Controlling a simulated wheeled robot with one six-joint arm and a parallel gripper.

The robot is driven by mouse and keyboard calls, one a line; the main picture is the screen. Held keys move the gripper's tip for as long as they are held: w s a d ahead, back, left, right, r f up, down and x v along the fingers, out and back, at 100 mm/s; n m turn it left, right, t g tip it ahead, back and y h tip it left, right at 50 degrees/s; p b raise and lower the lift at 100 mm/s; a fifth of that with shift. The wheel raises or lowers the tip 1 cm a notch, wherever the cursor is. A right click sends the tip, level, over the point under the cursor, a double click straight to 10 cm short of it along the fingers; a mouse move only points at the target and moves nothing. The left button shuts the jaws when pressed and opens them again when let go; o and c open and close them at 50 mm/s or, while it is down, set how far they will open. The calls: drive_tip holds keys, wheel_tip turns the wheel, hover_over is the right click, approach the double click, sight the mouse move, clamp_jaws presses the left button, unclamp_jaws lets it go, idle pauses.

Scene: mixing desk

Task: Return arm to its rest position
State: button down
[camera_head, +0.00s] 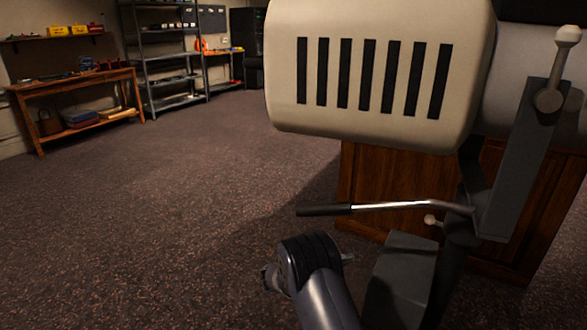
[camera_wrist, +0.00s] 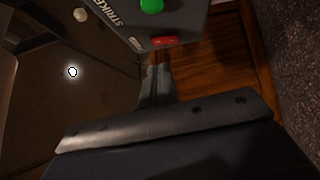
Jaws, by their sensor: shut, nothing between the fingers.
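My gripper (camera_wrist: 156,72) shows in the wrist view with its narrow fingers together and nothing between them. The fingertips point toward a grey control box (camera_wrist: 185,24) lettered "STRIKER", with a green button (camera_wrist: 151,5) and a red button (camera_wrist: 164,41). The fingertips appear close to the box's lower edge, below the red button; I cannot tell whether they touch it. In the head view, my arm (camera_head: 325,295) reaches up from the bottom edge, left of the machine. The fingers cannot be made out there.
A cream machine housing (camera_head: 372,70) with dark slots fills the upper right. Its lever (camera_head: 385,207) sticks out left above my arm. A wooden cabinet (camera_head: 385,175) stands beneath. Open carpet (camera_head: 150,220) lies left. A workbench (camera_head: 75,85) and metal shelves (camera_head: 165,80) stand far back.

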drive_tip(key=w+d, duration=0.4)
drive_tip(key=v, duration=0.9)
drive_tip(key=shift+f, duration=0.3)
drive_tip(key=shift+s, duration=0.1)
